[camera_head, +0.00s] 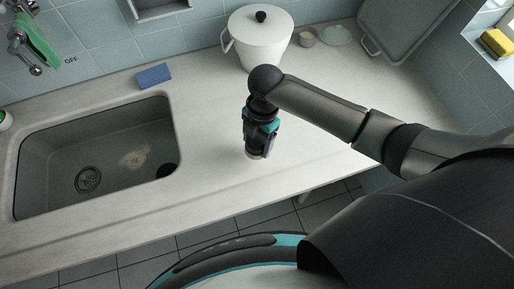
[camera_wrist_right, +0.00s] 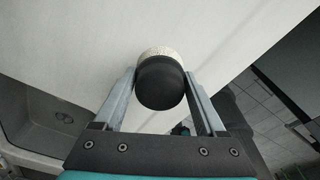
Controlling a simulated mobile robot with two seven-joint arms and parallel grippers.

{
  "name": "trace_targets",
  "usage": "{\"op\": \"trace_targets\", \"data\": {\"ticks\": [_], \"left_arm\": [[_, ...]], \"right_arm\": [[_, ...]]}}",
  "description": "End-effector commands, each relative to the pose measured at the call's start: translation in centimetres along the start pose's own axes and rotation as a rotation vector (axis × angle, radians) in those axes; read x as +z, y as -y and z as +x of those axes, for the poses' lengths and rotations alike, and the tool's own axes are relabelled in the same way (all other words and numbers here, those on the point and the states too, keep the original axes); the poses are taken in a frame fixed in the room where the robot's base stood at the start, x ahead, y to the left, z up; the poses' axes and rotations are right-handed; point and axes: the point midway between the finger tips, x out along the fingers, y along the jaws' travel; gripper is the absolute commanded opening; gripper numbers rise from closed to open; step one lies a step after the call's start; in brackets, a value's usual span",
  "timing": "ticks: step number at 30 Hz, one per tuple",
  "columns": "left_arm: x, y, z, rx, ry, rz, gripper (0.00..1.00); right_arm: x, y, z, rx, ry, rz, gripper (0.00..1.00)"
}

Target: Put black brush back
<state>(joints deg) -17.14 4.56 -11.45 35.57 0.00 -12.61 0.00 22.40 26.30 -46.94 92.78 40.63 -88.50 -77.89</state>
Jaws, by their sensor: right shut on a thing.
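The black brush (camera_wrist_right: 160,85) has a round dark head with a pale bristled end. In the right wrist view it sits between the two fingers of my right gripper (camera_wrist_right: 160,92), which is shut on it. In the head view my right gripper (camera_head: 257,149) points down over the counter, right of the sink; the brush's pale end (camera_head: 257,156) just shows beneath it. I cannot tell whether the brush touches the counter. My left gripper is not in view.
The sink (camera_head: 60,145) holds a pale stain and a dark round thing (camera_head: 167,170). A blue sponge (camera_head: 154,75) lies behind it. A white pot (camera_head: 262,45), small bowl (camera_head: 307,37), glass dish (camera_head: 336,35) and tray (camera_head: 408,30) stand at the back. Counter around my gripper is clear.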

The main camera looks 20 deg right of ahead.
Motion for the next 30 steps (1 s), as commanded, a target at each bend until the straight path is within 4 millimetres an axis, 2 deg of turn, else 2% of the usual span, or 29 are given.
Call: {"op": "trace_targets", "data": {"ticks": [7, 15, 16, 23, 30], "left_arm": [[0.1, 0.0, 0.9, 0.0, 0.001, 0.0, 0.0], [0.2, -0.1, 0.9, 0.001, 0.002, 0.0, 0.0], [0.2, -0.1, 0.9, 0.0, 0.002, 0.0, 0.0], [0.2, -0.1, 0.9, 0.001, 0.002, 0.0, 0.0], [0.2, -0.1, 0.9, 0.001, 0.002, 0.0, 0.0]], "right_arm": [[0.4, 0.1, 3.7, -0.003, -0.001, 0.001, 0.29], [0.5, 0.1, 4.0, -0.001, 0.0, 0.0, 0.29], [0.5, 0.1, 4.0, -0.001, 0.0, 0.001, 0.75], [0.5, 0.1, 4.0, -0.001, 0.0, 0.001, 1.0], [0.5, 0.1, 3.9, -0.001, 0.001, 0.001, 1.0]]}}
